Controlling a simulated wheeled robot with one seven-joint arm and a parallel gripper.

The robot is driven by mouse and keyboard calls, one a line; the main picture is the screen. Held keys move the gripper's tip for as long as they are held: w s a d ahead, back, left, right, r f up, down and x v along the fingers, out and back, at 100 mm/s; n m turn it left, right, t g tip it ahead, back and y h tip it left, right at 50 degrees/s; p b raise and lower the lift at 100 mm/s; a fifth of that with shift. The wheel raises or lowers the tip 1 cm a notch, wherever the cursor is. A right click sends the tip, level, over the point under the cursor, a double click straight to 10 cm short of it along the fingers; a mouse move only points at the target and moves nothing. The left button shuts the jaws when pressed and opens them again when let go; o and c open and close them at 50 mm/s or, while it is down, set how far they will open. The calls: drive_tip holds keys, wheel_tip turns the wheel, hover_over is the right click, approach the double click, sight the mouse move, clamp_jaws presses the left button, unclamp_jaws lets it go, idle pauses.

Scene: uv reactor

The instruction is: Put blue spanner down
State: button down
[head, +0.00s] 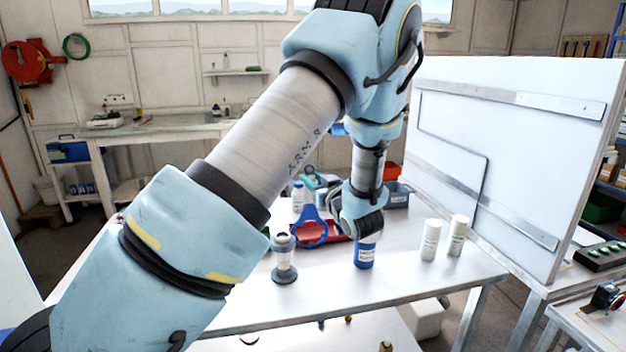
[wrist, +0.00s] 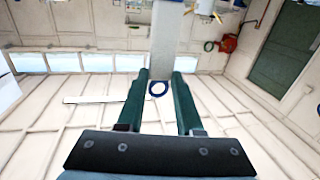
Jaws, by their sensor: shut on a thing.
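The blue spanner (head: 311,232) shows in the head view left of my wrist, over the far part of the white table (head: 400,284), with a large loop at its lower end. Whether it touches the table cannot be told. In the wrist view, my gripper (wrist: 160,75) has its two green fingers around a small blue ring (wrist: 158,88), which appears to be part of the spanner. My gripper is shut on it and points toward the far wall. In the head view my wrist partly hides the gripper.
A blue bottle (head: 365,255) stands close below my wrist. A large white panel (head: 510,150) rises at the right. The table's front strip is clear.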

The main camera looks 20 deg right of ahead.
drive_tip(key=c, duration=0.6)
unclamp_jaws()
drive_tip(key=shift+o, duration=0.2)
drive_tip(key=s+d+b, duration=0.2)
drive_tip(key=s+b, duration=0.2)
drive_tip(key=s, duration=0.8)
drive_tip(key=w+a+f+g+h, duration=0.1)
drive_tip(key=w+a+g, duration=0.1)
drive_tip(key=a, duration=0.1)
drive_tip(key=w+a+f+m+g+h, duration=0.1)
drive_tip(key=w+a+f+g+h, duration=0.1)
drive_tip(key=a+g, duration=0.1)
drive_tip(key=w+a+f+g+h, duration=0.1)
drive_tip(key=w+a+f+g, duration=0.1)
drive_tip(key=a, duration=0.1)
drive_tip(key=shift+w+a+m, duration=0.3)
drive_tip(key=shift+a+m, duration=0.05)
drive_tip(key=shift+m, duration=0.05)
drive_tip(key=s+a+f+g, duration=0.1)
drive_tip(key=s+a+g, duration=0.3)
drive_tip(key=s+a, duration=0.4)
drive_tip(key=s+a+f+m+g+y, duration=0.1)
drive_tip(key=s+a+g, duration=0.4)
drive_tip(key=s+a, duration=0.3)
drive_tip(key=a, duration=0.4)
drive_tip(key=shift+a+f, duration=0.2)
drive_tip(key=shift+a, duration=0.05)
